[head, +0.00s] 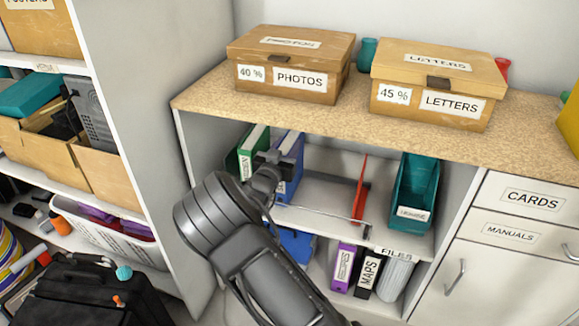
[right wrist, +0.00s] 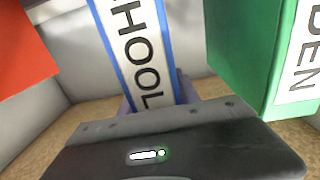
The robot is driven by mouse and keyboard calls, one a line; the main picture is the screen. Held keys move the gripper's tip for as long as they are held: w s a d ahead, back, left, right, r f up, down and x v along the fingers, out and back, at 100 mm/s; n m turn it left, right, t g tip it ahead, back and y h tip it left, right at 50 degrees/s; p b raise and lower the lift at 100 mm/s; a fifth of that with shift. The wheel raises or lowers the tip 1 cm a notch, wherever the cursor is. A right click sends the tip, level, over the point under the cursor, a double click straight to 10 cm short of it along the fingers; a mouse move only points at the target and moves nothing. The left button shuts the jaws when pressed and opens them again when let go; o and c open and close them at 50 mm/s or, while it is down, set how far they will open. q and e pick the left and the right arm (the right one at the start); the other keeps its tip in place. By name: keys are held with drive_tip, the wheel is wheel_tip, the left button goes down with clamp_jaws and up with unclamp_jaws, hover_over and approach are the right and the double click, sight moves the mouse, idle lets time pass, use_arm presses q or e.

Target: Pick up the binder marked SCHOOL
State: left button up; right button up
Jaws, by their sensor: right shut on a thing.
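The blue binder (head: 290,145) stands upright on the middle shelf of the open cabinet. In the right wrist view its white spine label (right wrist: 135,45) reads "HOOL", with the first letters cut off or unclear. My right gripper (head: 273,158) reaches into the cabinet and is shut on this SCHOOL binder near its spine. The gripper body also shows in the right wrist view (right wrist: 155,105), where the fingertips are largely hidden. I cannot tell whether the binder is clear of the shelf. My left gripper is not in view.
A green binder (head: 252,145) stands close on the left of the blue one. A red upright piece (head: 360,195) and a teal box (head: 413,190) are to the right. The wooden cabinet top (head: 215,95) is above, carrying the PHOTOS and LETTERS boxes. A grey side panel (head: 150,110) is at left.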

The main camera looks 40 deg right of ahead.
clamp_jaws()
idle(0.3)
drive_tip(key=shift+d+r, duration=0.1)
drive_tip(key=shift+r, duration=0.05)
